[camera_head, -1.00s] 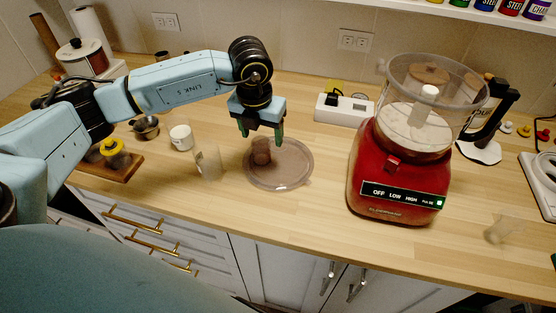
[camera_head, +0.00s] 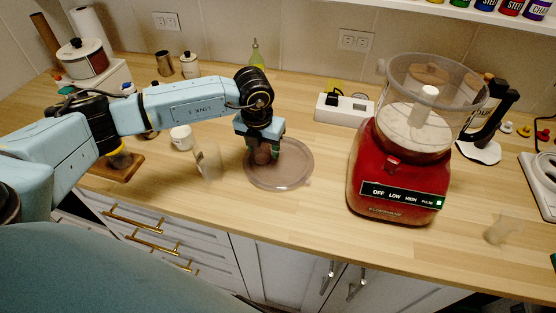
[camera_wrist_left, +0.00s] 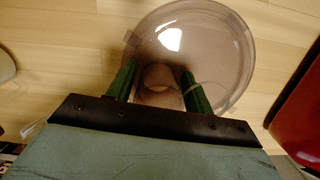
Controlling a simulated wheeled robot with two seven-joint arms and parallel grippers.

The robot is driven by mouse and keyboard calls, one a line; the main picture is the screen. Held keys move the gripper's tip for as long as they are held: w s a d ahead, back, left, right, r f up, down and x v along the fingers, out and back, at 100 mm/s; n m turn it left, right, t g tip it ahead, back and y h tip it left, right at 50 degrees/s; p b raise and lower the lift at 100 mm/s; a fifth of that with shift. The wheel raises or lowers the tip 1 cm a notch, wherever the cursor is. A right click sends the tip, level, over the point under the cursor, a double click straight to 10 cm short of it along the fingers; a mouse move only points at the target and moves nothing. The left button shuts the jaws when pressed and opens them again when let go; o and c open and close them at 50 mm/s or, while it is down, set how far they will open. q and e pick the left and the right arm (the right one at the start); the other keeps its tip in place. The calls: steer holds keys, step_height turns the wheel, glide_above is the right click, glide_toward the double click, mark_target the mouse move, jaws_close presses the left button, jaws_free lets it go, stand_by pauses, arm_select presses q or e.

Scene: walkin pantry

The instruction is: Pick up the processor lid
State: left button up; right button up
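The processor lid (camera_head: 292,176) is a round, translucent grey-brown disc with a short upright tube (camera_head: 262,154). It lies flat on the wooden counter, left of the red food processor (camera_head: 398,165). My left gripper (camera_head: 262,156) points down at the tube. In the left wrist view, the lid (camera_wrist_left: 225,55) lies beyond the green fingers of my left gripper (camera_wrist_left: 160,82). The fingers stand apart on either side of the tube, with gaps visible. The processor's clear bowl is on its base. My right gripper is not in view.
A clear cup (camera_head: 208,162) stands just left of the lid, with a white cup (camera_head: 181,138) behind it. A white power strip (camera_head: 344,109) lies behind. Another clear cup (camera_head: 501,229) is at the right. The counter's front edge is near the lid.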

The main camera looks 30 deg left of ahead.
arm_select(q)
steer(key=c, duration=0.8)
steer(key=shift+r, duration=0.1)
